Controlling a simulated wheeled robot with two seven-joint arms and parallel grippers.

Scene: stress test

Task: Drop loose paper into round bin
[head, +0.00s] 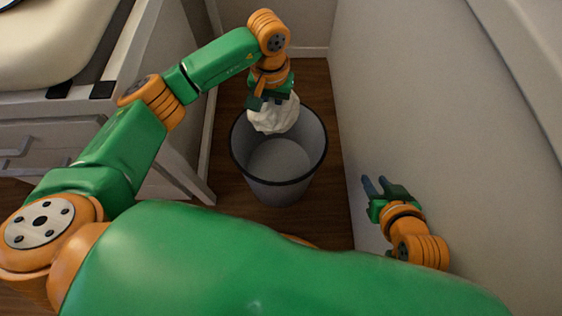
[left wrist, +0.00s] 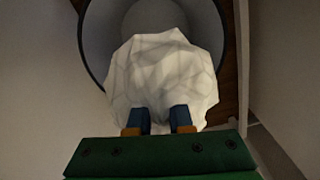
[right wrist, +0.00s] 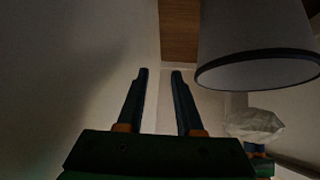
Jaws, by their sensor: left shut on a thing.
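A crumpled white paper ball (head: 274,116) is held by my left gripper (head: 270,98) over the far part of the round bin's opening. In the left wrist view the paper (left wrist: 163,75) sits at the two fingertips of my left gripper (left wrist: 160,118), with the bin's rim (left wrist: 88,62) behind it. The round grey bin (head: 280,180) stands upright on the floor, and its visible inside looks empty. My right gripper (head: 384,186) is open and empty, right of the bin by the wall. The right wrist view shows its fingers (right wrist: 158,75) apart, with the bin (right wrist: 255,45) beside them.
A white cabinet with drawers (head: 60,140) stands at the left, with a cushioned top (head: 50,40). A pale wall (head: 430,110) bounds the right side. The wooden floor (head: 300,82) is clear in a narrow strip around the bin.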

